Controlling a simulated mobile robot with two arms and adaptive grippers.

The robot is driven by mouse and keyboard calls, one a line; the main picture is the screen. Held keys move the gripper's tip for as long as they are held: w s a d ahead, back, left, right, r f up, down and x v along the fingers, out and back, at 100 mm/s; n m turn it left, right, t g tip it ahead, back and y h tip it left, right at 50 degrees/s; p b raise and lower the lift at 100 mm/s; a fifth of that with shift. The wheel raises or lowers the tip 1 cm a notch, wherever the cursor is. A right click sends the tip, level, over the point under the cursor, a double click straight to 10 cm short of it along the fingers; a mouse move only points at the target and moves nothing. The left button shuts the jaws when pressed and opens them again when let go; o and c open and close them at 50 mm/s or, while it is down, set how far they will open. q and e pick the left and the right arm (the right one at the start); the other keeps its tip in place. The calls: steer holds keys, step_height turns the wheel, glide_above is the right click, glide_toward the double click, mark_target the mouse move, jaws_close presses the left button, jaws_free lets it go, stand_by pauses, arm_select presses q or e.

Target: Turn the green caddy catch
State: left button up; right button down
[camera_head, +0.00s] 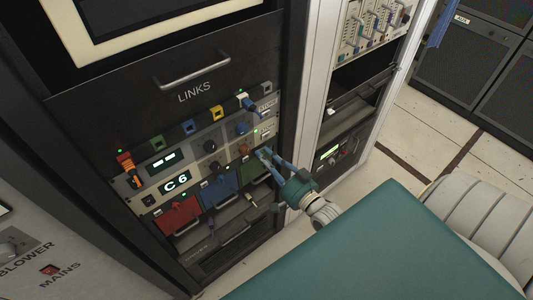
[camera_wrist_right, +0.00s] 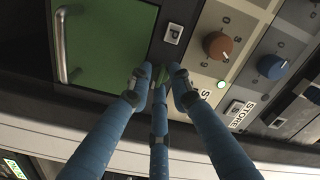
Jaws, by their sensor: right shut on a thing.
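The green caddy (camera_head: 252,172) is the rightmost of the coloured caddies in the LINKS rack, partly behind my right gripper. In the right wrist view the green caddy (camera_wrist_right: 110,40) shows its flat front and a metal bar handle (camera_wrist_right: 62,45). My right gripper (camera_head: 266,156) is at the caddy's upper edge. In the right wrist view my right gripper (camera_wrist_right: 160,80) has its blue fingers closed around a small green catch (camera_wrist_right: 164,73) at the caddy's edge. The fingers hide most of the catch, so its angle is hard to tell. My left gripper is not in view.
A blue caddy (camera_head: 218,191) and a red caddy (camera_head: 179,215) sit left of the green one. Above is a panel with a C6 display (camera_head: 176,182) and knobs. An orange knob (camera_wrist_right: 217,45) and a blue knob (camera_wrist_right: 272,67) are near my fingers.

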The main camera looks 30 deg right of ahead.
steer(key=c, duration=1.6)
jaws_free()
steer(key=shift+a+f, duration=0.2)
steer(key=shift+a, duration=0.15)
steer(key=shift+r, duration=0.1)
steer(key=s, duration=0.8)
steer(key=s+d, duration=0.1)
steer(key=s, duration=0.3)
